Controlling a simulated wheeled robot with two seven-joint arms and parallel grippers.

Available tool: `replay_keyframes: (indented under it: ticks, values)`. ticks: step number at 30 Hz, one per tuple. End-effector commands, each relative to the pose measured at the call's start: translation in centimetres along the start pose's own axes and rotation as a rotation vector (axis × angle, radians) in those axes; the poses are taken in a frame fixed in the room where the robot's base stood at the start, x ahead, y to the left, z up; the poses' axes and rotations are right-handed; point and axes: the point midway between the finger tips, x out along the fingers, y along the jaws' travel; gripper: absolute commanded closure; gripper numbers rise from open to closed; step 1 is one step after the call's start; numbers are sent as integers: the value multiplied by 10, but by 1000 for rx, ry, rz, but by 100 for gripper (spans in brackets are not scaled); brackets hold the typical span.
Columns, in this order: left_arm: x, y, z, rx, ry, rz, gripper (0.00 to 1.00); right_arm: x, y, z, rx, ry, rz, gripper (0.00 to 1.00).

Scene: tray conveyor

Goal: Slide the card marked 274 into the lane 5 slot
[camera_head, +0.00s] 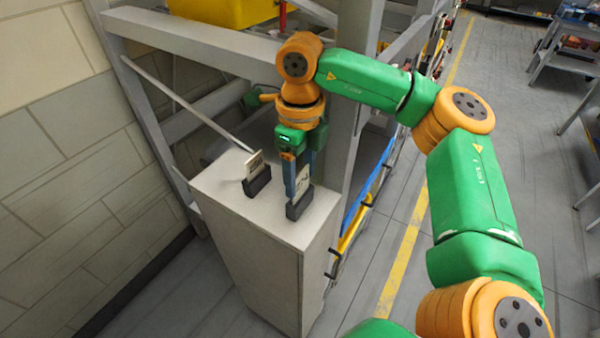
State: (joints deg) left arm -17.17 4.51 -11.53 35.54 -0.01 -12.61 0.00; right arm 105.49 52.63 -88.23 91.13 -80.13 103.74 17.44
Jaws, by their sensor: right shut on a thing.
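My right gripper (297,182) points down over the light cabinet top. It is shut on a pale card (303,184) with dark print, too small to read. The card is upright, and its lower edge is at a dark holder block (299,206); I cannot tell whether it is seated or raised. A second pale card (254,161) stands in another dark holder (257,182) to the left, and its marking is also unreadable. I cannot make out the lane 5 slot. My left gripper is not in view.
The cabinet (250,232) stands beside a grey metal frame (200,39) with a yellow bin (225,10) at the top. Blue and yellow parts (367,190) line the frame's right side. A stone wall (60,150) is at left.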

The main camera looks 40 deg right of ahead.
Motion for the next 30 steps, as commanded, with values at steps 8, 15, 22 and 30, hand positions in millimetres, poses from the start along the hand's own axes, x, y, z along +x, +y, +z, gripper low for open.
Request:
replay_keyframes:
  ticks: [8,15,22,30]
  values:
    - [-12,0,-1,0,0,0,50,-14,0,0,0,0,0,86]
    - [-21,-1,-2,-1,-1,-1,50,-24,0,0,0,0,0,86]
    - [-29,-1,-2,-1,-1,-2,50,-34,0,0,0,0,0,86]
    - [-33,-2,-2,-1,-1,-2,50,-38,0,0,0,0,0,86]
